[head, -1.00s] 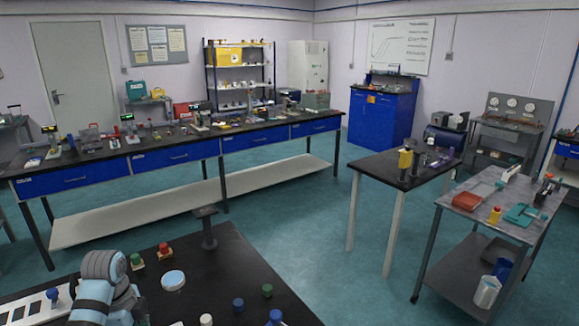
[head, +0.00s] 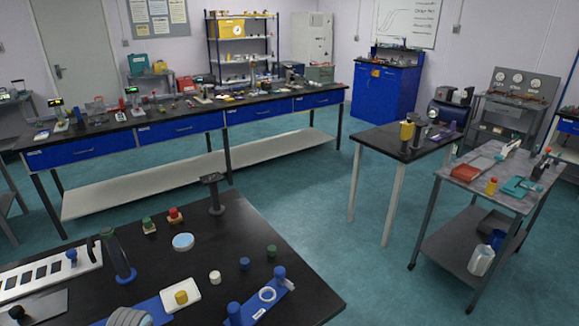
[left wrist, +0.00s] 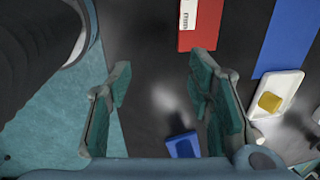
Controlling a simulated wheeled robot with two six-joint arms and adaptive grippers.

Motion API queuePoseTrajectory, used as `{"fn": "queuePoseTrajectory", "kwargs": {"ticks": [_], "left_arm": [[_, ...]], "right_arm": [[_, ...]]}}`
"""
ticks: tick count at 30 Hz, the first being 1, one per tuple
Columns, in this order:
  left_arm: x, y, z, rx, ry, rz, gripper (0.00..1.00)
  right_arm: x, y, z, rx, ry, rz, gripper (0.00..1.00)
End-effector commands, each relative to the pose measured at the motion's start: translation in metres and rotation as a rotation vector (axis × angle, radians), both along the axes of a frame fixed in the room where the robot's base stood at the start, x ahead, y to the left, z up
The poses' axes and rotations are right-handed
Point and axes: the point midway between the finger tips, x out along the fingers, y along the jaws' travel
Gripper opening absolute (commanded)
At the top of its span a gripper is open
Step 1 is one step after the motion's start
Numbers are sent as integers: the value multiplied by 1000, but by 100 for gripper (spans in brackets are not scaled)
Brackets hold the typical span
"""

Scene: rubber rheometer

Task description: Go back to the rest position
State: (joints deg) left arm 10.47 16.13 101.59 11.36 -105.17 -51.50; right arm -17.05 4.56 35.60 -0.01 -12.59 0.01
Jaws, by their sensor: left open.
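My left gripper (left wrist: 160,100) shows in the left wrist view, its two teal-padded fingers wide apart over the black bench top (left wrist: 150,50), with nothing held between them. A blue block (left wrist: 183,145) lies below, near the base of the right-hand finger. In the head view only a rounded grey-blue part of my left arm shows at the bottom edge; its fingers are out of that view. My right gripper is in neither view.
A red labelled block (left wrist: 200,25) lies ahead. Teal floor lies beyond.

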Motion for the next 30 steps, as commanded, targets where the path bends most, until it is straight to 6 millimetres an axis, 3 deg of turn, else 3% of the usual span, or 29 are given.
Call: {"fn": "queuePoseTrajectory", "kwargs": {"ticks": [3,8,15,19,24,30], "left_arm": [[-34,-16,-14,-16,-46,134,47],[-80,-37,-20,-61,-120,342,47],[-145,-58,-4,-151,-221,666,47],[-171,-64,7,-198,-263,828,47],[-160,-58,-53,-181,-233,831,47],[-165,-51,-131,-163,-194,845,47]], "right_arm": [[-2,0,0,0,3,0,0],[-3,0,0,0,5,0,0],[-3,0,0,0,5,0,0],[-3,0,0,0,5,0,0],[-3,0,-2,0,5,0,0],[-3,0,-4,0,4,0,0]]}}
